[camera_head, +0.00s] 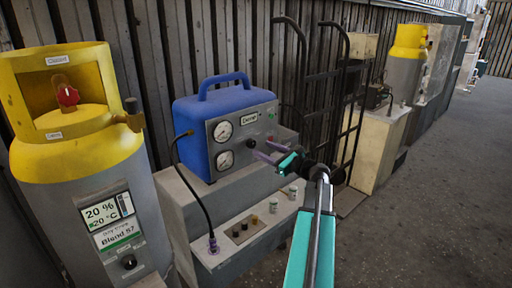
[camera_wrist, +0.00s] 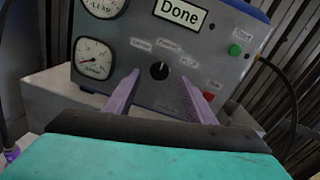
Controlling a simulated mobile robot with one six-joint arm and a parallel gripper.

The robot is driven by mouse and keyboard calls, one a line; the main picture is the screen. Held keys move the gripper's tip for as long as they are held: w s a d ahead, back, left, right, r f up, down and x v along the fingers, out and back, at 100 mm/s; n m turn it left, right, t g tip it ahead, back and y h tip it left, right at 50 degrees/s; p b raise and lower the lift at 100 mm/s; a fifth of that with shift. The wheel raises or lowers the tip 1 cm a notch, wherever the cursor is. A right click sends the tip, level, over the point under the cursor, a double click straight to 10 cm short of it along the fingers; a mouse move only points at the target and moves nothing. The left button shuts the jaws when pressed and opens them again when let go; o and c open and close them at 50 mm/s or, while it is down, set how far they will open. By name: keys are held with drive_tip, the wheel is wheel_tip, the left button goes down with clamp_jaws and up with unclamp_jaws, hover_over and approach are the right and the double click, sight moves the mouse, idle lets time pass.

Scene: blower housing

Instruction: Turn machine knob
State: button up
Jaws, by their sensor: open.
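The blue machine (camera_head: 195,125) with a top handle stands on a grey ledge. Its grey front panel (camera_wrist: 215,65) faces my gripper. The machine knob (camera_wrist: 159,71) is round and black with a white pointer mark, set among small white labels, most too blurred to read. Its pointer aims roughly upward in the wrist view. My gripper (camera_wrist: 160,85) is open, with its two purple fingers spread below and to either side of the knob. It appears apart from the knob. In the head view my gripper (camera_head: 268,152) is in front of the panel's right part.
The panel carries two gauges (camera_wrist: 95,58), a display (camera_wrist: 181,14) reading "Done", a green button (camera_wrist: 235,49) and a red one (camera_wrist: 209,96). A yellow-topped grey cylinder (camera_head: 80,165) stands left. A black hand truck (camera_head: 325,90) stands right. The floor (camera_head: 420,210) at right is clear.

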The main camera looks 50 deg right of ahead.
sight(253, 144)
drive_tip(key=shift+w, duration=2.6)
drive_tip(key=shift+c, duration=0.4)
